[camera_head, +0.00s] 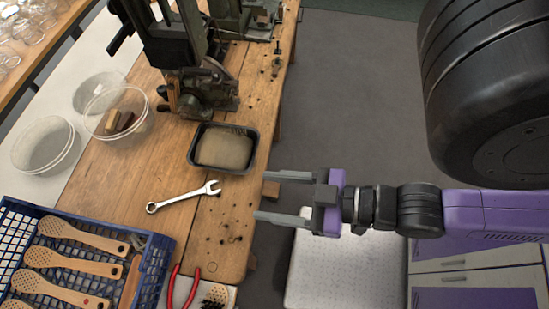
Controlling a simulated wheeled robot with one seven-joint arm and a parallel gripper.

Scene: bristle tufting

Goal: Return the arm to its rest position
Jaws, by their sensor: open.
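My gripper (284,197) is at the middle of the head view, at the right edge of the wooden workbench (200,222). Its two grey fingers point left and are apart, with nothing between them. My purple and black arm comes in from the right side of the view. The fingertips are near the bench edge; I cannot tell their height over it.
On the bench are a black tray (251,163) with a tan block, a wrench (182,196), red-handled pliers (172,284), a dark machine (187,85) and clear bowls (45,146). A blue crate (156,262) holds wooden brush bodies. Grey floor (350,100) lies open right of the bench.

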